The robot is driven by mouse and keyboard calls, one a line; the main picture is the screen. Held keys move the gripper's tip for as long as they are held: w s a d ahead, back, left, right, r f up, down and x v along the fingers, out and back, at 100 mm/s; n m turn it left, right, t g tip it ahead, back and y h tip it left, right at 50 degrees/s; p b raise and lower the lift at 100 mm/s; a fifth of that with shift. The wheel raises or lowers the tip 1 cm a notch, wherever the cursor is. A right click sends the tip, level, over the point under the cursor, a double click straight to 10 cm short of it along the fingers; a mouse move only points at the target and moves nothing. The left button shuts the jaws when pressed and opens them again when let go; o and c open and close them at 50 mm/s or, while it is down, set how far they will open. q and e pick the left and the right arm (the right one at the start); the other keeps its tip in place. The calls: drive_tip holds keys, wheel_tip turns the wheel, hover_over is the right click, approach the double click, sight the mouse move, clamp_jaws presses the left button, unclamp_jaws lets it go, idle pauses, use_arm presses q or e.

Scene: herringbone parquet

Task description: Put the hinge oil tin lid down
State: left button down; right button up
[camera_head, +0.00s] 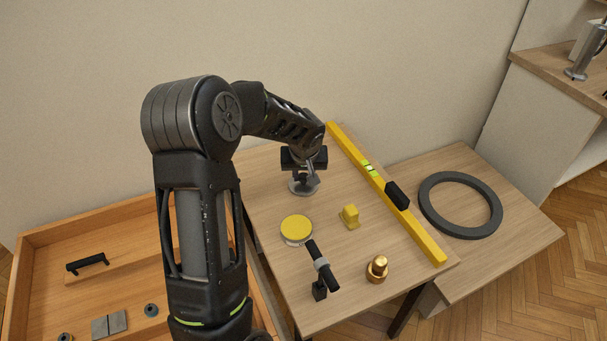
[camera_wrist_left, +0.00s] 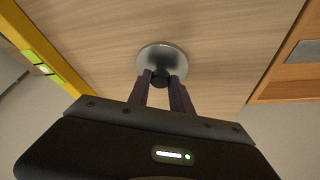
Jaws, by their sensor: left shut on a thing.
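The tin lid is a round silver disc with a dark knob. It shows below my left gripper in the head view (camera_head: 303,188) and in the left wrist view (camera_wrist_left: 160,57). My left gripper (camera_head: 304,172) is shut on the knob, with its two fingers on either side of it in the wrist view (camera_wrist_left: 161,82). The disc lies flat, at or just above the wooden table (camera_head: 270,190); I cannot tell whether it touches. A round yellow-topped container with a pale rim (camera_head: 296,230), perhaps the oil tin, stands nearer. My right gripper is not in view.
A yellow spirit level (camera_head: 420,235) lies along the table's right side. A yellow block (camera_head: 350,217), a brass fitting (camera_head: 377,268) and a black handled tool (camera_head: 322,266) stand nearer. A grey ring (camera_head: 462,205) lies on the right-hand surface. A wooden tray (camera_head: 40,232) is left.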

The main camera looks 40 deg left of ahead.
use_arm(q)
drive_tip(key=shift+f, duration=0.15)
drive_tip(key=c, duration=1.2)
unclamp_jaws()
drive_tip(key=shift+o, duration=0.2)
drive_tip(key=shift+r, duration=0.35)
drive_tip(key=p+v, duration=0.1)
drive_tip(key=v, duration=1)
drive_tip(key=shift+s+d+r, duration=0.15)
drive_tip(key=shift+d+r, duration=0.05)
drive_tip(key=shift+r, duration=0.1)
